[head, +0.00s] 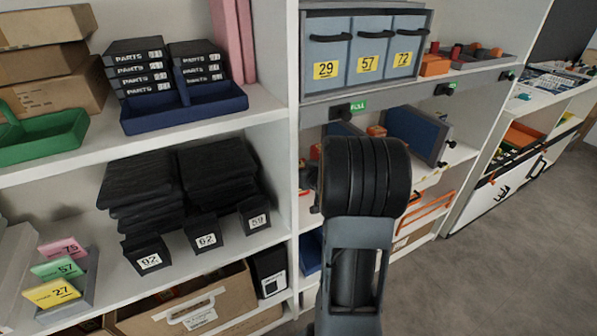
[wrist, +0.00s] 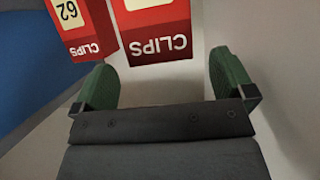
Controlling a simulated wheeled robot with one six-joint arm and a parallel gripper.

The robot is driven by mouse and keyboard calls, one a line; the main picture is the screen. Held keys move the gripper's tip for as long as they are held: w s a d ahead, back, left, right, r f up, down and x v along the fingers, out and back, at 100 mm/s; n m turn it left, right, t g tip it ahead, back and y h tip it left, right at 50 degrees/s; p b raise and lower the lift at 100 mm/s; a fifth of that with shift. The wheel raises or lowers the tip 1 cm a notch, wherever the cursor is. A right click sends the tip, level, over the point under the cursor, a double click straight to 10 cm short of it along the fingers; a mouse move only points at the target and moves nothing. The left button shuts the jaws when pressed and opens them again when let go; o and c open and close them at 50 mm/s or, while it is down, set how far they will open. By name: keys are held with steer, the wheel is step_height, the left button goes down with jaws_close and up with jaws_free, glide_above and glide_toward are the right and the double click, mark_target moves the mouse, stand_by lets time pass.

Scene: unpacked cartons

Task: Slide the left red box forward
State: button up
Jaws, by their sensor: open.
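In the wrist view, two red boxes with white, upside-down "CLIPS" labels stand side by side at the top. The left red box (wrist: 101,24) also shows a side marked 62; the right red box (wrist: 155,22) faces me more squarely. My gripper (wrist: 165,82) is open with green fingers, and nothing is between them. The right box lies ahead of the gap; the left box lies ahead of the left finger, close to its tip. I cannot tell whether they touch. The tops of both boxes are cut off by the frame. In the head view my arm hides the gripper.
A blue surface (wrist: 35,60) runs along the left of the wrist view. In the head view, blue bins (head: 368,50) sit on the shelf above my arm, and a dark blue panel (head: 412,135) stands behind it. A white upright (head: 285,130) is left of my arm.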

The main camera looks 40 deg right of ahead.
steer(key=shift+b+x, duration=0.35)
steer(key=shift+x, duration=2.55)
steer(key=c, duration=1.1)
